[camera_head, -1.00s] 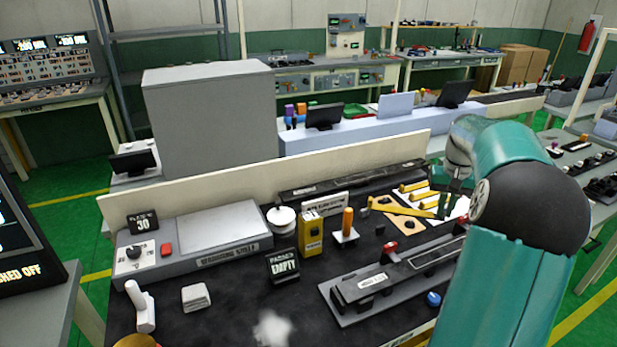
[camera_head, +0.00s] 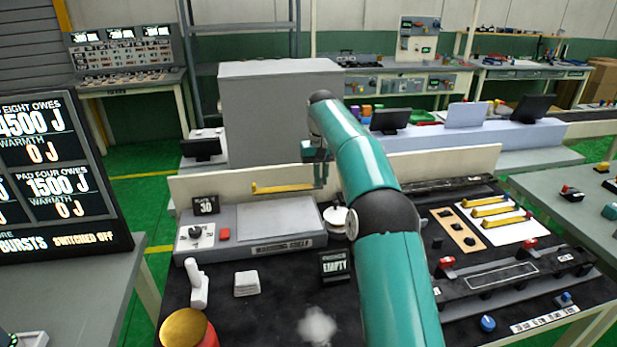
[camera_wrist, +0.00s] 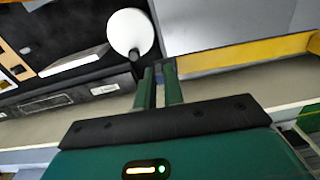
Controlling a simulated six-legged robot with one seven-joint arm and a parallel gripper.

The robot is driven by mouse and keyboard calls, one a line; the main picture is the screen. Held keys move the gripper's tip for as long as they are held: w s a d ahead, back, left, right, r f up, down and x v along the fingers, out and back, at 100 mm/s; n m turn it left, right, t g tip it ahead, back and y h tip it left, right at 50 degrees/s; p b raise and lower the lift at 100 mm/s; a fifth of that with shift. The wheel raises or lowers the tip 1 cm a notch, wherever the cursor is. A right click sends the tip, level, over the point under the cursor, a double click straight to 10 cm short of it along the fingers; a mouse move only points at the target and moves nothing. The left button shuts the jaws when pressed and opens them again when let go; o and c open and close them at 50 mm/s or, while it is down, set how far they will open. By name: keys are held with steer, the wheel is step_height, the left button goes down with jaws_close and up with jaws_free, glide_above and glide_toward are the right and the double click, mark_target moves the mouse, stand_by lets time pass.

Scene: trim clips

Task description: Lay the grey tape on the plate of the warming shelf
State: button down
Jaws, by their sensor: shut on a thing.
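My gripper (camera_head: 320,184) is shut on one end of a yellow strip (camera_head: 280,188), which extends left in the head view. In the wrist view the strip (camera_wrist: 250,52) runs right from the fingers (camera_wrist: 158,70). The warming shelf (camera_head: 265,249) is a grey box with a lighter flat plate (camera_head: 275,221) on top, bare in view. The strip is raised, at the plate's back edge as seen in the head view; the exact height is unclear. The plate (camera_wrist: 225,22) also shows in the wrist view. I cannot make out any grey tape on the strip.
A white round roll (camera_head: 336,217) stands right of the shelf. A cream back panel (camera_head: 445,163) runs behind the bench. A black "EMPTY" sign (camera_head: 334,265) and a white stack (camera_head: 247,283) stand in front. Several yellow strips (camera_head: 491,210) lie on a white sheet at right.

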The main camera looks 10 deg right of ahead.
mark_target(308, 185)
steer(key=a, duration=0.3)
steer(key=shift+w+a, duration=0.25)
steer(key=shift+w, duration=0.05)
steer(key=shift+f, duration=0.1)
steer(key=shift+f, duration=4.3)
steer(key=c, duration=1.4)
jaws_free()
steer(key=shift+c, duration=0.2)
steer(key=shift+r, duration=0.15)
